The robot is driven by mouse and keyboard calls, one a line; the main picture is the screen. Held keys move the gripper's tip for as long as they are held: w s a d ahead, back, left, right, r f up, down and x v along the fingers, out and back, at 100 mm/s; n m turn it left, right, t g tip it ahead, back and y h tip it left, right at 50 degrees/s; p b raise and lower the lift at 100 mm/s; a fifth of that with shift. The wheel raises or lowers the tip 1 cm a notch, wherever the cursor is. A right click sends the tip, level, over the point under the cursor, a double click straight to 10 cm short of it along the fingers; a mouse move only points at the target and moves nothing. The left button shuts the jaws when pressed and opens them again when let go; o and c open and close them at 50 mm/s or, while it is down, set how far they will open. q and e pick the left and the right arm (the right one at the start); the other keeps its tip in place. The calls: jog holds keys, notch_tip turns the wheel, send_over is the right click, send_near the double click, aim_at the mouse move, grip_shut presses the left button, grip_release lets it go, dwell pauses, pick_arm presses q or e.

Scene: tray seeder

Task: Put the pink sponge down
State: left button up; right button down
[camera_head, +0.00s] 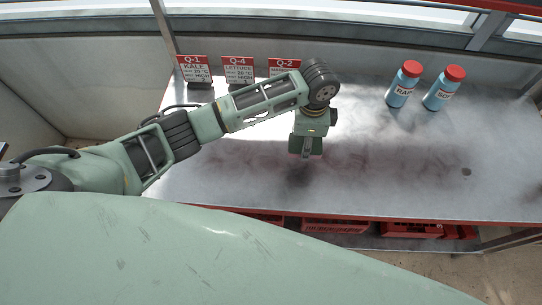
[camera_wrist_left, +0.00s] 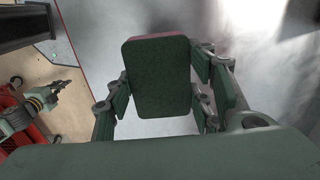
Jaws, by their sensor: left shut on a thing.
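The sponge (camera_wrist_left: 160,80) shows a dark green face and a thin pink-red edge at its far end in the left wrist view. My left gripper (camera_wrist_left: 162,90) is shut on it, with a finger at each side. In the head view my left gripper (camera_head: 305,153) points down over the middle of the metal table (camera_head: 400,165). The sponge is hard to make out from the gripper there. I cannot tell whether the sponge touches the tabletop.
Red signs Q-1 (camera_head: 194,69), Q-4 (camera_head: 238,71) and Q-2 (camera_head: 284,67) stand along the back. Two blue bottles with red caps (camera_head: 404,84) (camera_head: 444,88) stand at the back right. The tabletop right of the gripper is clear. Red crates (camera_head: 411,230) sit below the front edge.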

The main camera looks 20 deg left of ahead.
pick_arm(q)
jog(key=p, duration=0.2)
send_over(276, 169)
jog(key=f, duration=0.4)
jog(key=shift+w+d, duration=0.25)
jog(key=shift+d, duration=0.05)
jog(key=shift+s+a+f, duration=0.15)
jog(key=shift+a, duration=0.1)
jog(key=shift+s+f, duration=0.1)
jog(key=shift+f, duration=0.2)
notch_tip(276, 169, down, 4)
jog(key=shift+a+r+p, duration=0.1)
jog(key=shift+r+p, duration=0.05)
jog(key=shift+p, duration=0.45)
jog(key=shift+f, duration=0.2)
jog(key=o, duration=1.1)
